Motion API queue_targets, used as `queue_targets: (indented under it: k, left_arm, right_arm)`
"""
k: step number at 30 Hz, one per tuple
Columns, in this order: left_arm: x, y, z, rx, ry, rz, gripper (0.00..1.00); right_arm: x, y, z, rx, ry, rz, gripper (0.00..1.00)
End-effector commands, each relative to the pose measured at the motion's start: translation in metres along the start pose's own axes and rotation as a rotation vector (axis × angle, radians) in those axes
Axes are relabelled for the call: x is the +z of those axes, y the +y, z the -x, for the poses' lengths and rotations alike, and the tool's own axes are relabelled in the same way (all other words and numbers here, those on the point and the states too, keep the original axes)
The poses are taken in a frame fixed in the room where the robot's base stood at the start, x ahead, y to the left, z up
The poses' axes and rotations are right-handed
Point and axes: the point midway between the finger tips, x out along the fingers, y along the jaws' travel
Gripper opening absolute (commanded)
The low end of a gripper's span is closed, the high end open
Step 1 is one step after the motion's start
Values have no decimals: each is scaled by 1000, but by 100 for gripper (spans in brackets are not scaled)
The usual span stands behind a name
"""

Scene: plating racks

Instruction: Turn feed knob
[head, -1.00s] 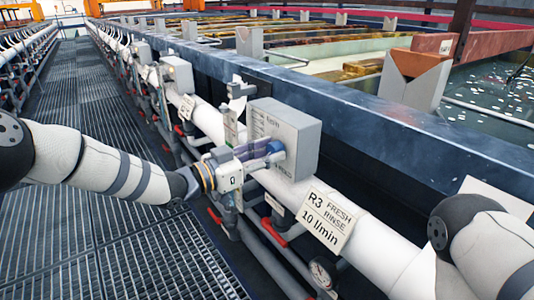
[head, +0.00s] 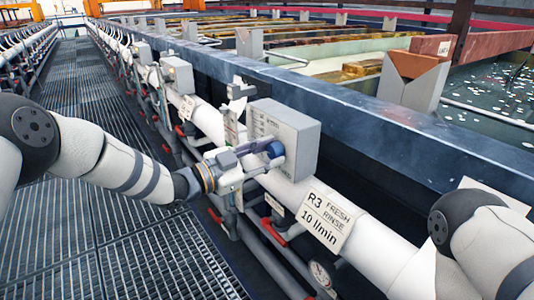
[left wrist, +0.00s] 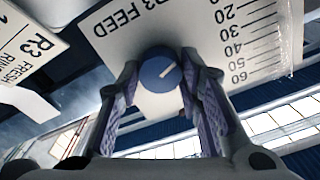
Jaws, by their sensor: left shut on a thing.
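The feed knob (head: 277,149) is a blue round knob on the face of a grey control box (head: 296,135). In the left wrist view the knob (left wrist: 159,74) has a white pointer line slanting to the upper right. It is set in a white plate (left wrist: 110,30) marked R3 FEED, with a scale reading 20 to 60 down the right side. My left gripper (head: 266,155) is shut on the knob, with a purple-padded finger on either side of it in the left wrist view (left wrist: 160,85). My right gripper is out of frame; only my right arm shows.
A white pipe (head: 385,245) runs below the box, bearing an R3 fresh rinse 10 l/min sign (head: 325,219). Red-handled valves (head: 272,239) and a gauge (head: 320,274) sit beneath it. The dark tank wall (head: 400,130) rises behind. The grating walkway (head: 90,235) at left is clear.

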Motion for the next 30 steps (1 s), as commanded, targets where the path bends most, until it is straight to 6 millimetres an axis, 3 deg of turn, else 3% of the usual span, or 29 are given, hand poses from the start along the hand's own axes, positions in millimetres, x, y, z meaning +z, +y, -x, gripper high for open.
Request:
queue_targets:
  k: [10, 26, 27, 30]
  left_arm:
    - [0, 0, 0, 0, -1, -146, 5]
    - [1, 0, 0, -1, -1, -173, 5]
    - [1, 0, 0, -1, -1, -173, 35]
    - [1, 0, 0, -1, -1, -172, 54]
  right_arm:
    - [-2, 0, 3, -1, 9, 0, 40]
    - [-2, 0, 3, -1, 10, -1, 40]
    - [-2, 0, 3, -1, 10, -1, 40]
    - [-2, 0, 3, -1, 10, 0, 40]
